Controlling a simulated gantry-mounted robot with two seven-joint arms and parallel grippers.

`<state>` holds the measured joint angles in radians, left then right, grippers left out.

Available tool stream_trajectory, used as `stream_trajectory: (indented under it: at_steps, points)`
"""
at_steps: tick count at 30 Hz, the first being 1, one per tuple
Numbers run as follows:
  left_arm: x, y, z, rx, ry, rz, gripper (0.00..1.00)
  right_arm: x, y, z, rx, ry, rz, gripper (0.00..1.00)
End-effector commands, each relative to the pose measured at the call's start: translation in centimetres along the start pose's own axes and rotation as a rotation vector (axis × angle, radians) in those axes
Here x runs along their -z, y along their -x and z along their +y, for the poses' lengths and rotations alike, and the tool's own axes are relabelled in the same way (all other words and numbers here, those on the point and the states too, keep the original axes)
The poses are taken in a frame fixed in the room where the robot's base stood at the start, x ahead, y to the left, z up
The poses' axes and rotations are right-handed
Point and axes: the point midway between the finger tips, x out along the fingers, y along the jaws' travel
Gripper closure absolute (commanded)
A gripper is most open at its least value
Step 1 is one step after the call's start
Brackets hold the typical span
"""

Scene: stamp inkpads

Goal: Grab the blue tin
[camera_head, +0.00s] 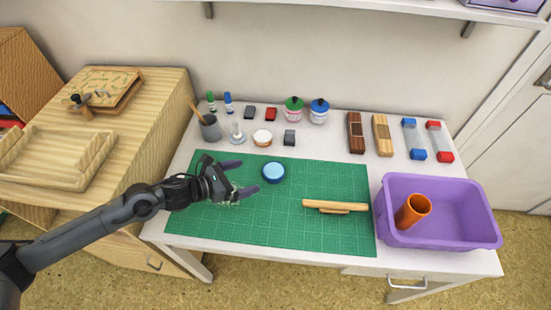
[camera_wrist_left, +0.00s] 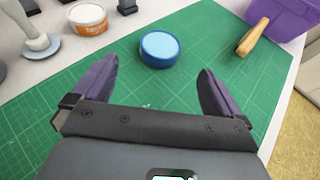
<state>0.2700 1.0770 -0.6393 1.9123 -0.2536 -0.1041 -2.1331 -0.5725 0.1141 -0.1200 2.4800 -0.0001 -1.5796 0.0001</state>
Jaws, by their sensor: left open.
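The blue tin (camera_head: 273,172) is round and low, with a light blue top and a darker blue side. It lies on the green cutting mat (camera_head: 270,227) near the mat's back edge. In the left wrist view the tin (camera_wrist_left: 159,48) is ahead of the gripper, centred between the finger directions and beyond the tips. My left gripper (camera_head: 246,178) is open and empty, to the left of the tin and apart from it. Its two purple fingers show in the left wrist view (camera_wrist_left: 160,78). My right gripper is not in view.
A wooden handled tool (camera_head: 336,206) lies on the mat to the right. A purple bin (camera_head: 470,236) holding an orange cup (camera_head: 413,210) stands at the right. A white and orange tub (camera_head: 262,138), a grey block (camera_head: 290,138) and several jars and bottles stand behind the mat. The mat's front is clear.

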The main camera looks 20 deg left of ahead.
Motion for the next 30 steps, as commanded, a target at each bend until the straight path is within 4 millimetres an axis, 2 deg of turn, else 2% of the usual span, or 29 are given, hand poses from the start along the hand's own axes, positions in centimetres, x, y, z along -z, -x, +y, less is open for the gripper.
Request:
stream_trajectory:
  at_steps: [9, 19, 30]
  points:
    - [0.1, -4.0, 0.0, 0.000, 0.003, -0.003, 0.00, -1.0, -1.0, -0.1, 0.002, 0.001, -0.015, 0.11]
    - [0.2, -6.1, 0.0, 0.000, 0.003, -0.001, 0.00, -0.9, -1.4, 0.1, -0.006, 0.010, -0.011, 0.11]
    - [0.5, -10.3, 0.0, 0.000, 0.003, 0.000, 0.00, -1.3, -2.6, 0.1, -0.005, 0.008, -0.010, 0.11]
